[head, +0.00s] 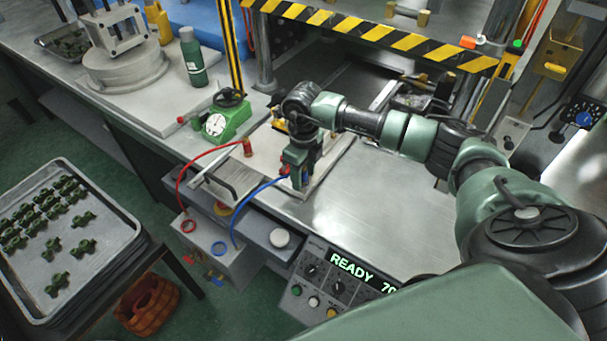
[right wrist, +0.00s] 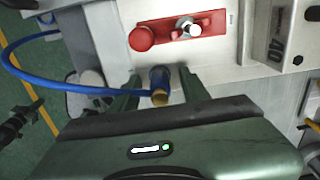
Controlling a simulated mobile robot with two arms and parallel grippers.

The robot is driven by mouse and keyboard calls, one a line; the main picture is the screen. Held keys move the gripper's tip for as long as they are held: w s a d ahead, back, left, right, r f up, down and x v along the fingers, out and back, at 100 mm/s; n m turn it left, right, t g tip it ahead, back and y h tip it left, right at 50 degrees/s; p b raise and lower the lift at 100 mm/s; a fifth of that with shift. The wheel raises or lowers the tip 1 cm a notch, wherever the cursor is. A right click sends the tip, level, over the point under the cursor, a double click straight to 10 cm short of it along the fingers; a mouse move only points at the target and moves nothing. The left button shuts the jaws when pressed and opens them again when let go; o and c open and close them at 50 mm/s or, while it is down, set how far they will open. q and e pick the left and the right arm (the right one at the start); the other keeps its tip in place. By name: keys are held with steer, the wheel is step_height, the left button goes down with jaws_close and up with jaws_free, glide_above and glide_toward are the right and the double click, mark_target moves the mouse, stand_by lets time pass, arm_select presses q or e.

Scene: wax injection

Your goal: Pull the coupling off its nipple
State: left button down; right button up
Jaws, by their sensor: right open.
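My right gripper (head: 297,180) is open and points down over the pale plate on the bench. In the right wrist view its two fingers (right wrist: 161,80) stand on either side of a blue coupling with a brass-coloured end (right wrist: 160,86). The blue hose (right wrist: 75,86) runs to this coupling from the left; in the head view the hose (head: 243,206) arcs up to the gripper. I cannot tell whether the fingers touch the coupling, and its seat on the nipple is hidden. My left gripper is not in view.
A red bracket (right wrist: 187,30) with a round red knob and metal fitting lies beyond the fingers. A red hose (head: 183,175) ends left of my gripper. The bench to the right (head: 345,215) is clear.

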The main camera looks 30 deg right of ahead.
jaws_close()
stand_by(1.3)
steer(key=shift+r, duration=0.1)
steer(key=shift+r+p, duration=1.95)
steer(key=shift+r, duration=1)
